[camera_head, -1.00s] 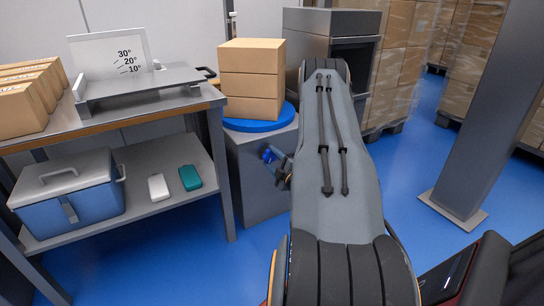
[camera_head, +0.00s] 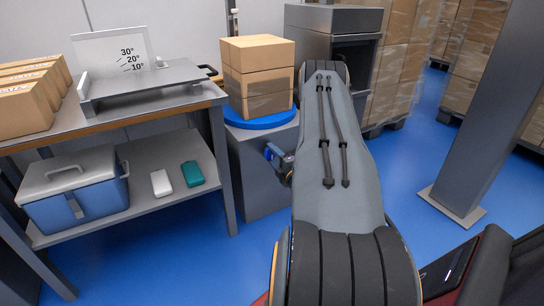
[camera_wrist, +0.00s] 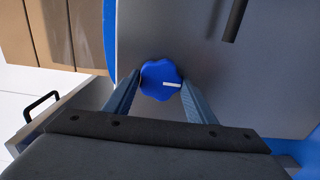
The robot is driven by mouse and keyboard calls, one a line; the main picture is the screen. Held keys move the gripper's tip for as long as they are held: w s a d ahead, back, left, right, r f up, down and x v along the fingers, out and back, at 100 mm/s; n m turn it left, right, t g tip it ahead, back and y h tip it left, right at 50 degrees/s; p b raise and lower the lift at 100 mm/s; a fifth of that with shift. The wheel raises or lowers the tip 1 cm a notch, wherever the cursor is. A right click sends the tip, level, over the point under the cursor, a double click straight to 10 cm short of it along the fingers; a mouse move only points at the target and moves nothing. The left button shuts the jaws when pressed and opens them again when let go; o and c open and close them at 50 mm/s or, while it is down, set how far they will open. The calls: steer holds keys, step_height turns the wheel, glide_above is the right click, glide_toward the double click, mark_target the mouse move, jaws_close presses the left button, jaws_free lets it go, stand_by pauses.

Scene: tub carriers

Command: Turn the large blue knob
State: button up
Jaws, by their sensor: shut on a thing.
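The large blue knob (camera_wrist: 158,74) is lobed and has a white line pointing right in the wrist view. It sits on the grey face of a cabinet (camera_head: 262,185). My gripper (camera_wrist: 160,84) has one finger on each side of the knob, with the tips against its rim. In the head view the gripper shows only partly, beside the cabinet, and my arm covers much of it. I cannot clearly make out the knob there.
A blue turntable (camera_head: 252,124) on the cabinet carries stacked cartons (camera_head: 258,72). A bench (camera_head: 150,105) at left holds cartons, an angle sign, and below, a cooler box (camera_head: 75,190). A grey post (camera_head: 480,120) stands at right. Blue floor between is clear.

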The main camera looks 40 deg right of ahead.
steer(key=o, duration=1)
steer(key=shift+o, duration=0.2)
steer(key=shift+s, duration=0.15)
steer(key=p+v, duration=0.2)
steer(key=v, duration=0.5)
steer(key=shift+s, duration=0.3)
steer(key=shift+a, duration=0.1)
